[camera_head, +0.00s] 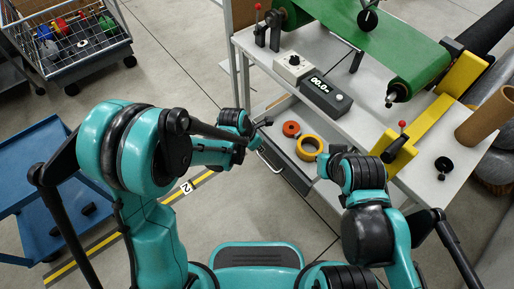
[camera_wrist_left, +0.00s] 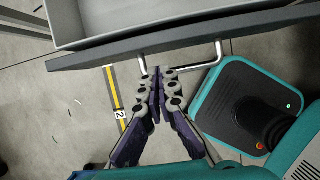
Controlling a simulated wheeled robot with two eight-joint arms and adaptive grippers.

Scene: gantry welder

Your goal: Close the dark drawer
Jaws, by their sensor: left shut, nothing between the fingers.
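The dark drawer (camera_head: 284,171) stands pulled out under the grey workbench, with its pale interior showing. In the left wrist view its dark front edge (camera_wrist_left: 120,46) crosses the top, with a metal handle (camera_wrist_left: 219,50) below it. My left gripper (camera_head: 266,122) is shut and empty by the drawer. In the left wrist view its fingertips (camera_wrist_left: 157,73) are together near the left end of the handle; I cannot tell whether they touch it. My right gripper (camera_head: 334,152) is near the drawer's right side, largely hidden by its own wrist, so its jaws are unclear.
An orange ring (camera_head: 291,129) and a yellow tape roll (camera_head: 309,147) lie at the drawer. A display box (camera_head: 326,97), a green conveyor belt (camera_head: 370,45) and a yellow bracket (camera_head: 420,130) are on the workbench. A blue cart (camera_head: 50,150) stands left; floor between is clear.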

